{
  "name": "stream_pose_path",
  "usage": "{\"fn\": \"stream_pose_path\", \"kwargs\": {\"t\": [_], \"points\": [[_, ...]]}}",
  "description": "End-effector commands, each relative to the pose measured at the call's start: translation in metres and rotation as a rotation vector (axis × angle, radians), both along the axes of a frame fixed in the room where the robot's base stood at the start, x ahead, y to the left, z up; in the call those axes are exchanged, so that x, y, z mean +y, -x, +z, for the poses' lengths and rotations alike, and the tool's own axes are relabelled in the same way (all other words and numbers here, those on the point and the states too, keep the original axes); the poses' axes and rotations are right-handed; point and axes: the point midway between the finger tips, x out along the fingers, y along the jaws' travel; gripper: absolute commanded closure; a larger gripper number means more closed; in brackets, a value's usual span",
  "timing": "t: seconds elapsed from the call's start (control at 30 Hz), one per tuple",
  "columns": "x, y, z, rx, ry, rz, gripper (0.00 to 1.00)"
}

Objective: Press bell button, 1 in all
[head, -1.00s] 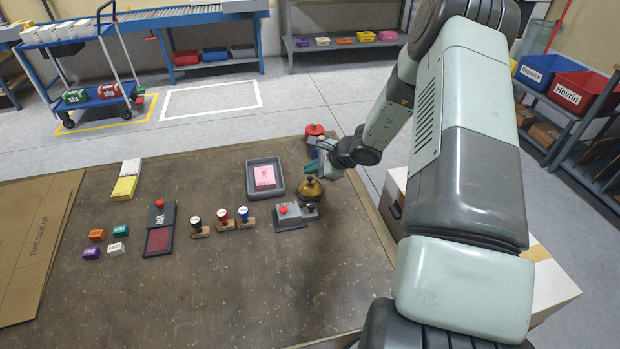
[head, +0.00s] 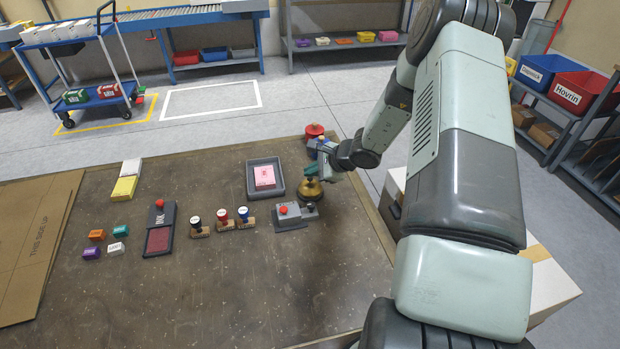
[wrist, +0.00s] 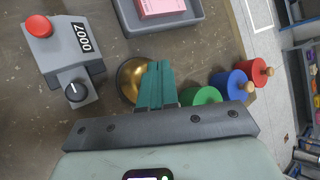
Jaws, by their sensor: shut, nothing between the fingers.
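A brass dome bell (head: 309,190) stands near the right edge of the table in the head view. In the wrist view the bell (wrist: 129,80) shows partly, with the teal fingers over its right side. My gripper (head: 311,171) is shut and empty, with its fingertips right at the top of the bell. In the wrist view my gripper (wrist: 157,66) hides the bell's top button, so I cannot tell whether it touches or presses it.
A grey counter box (head: 292,214) with a red button and dark knob stands just in front of the bell. A grey tray (head: 250,178) holding a pink box is behind left. Red, blue and green knobbed cylinders (wrist: 237,84) stand close beside my fingers.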

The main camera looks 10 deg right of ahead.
Motion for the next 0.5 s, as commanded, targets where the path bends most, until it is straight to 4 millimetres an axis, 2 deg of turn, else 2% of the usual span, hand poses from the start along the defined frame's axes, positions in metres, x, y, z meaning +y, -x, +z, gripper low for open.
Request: {"fn": "stream_pose_path", "kwargs": {"t": [0.5], "points": [[0.0000,-0.0001,-0.0063,0.000,0.000,0.000,1.00]]}}
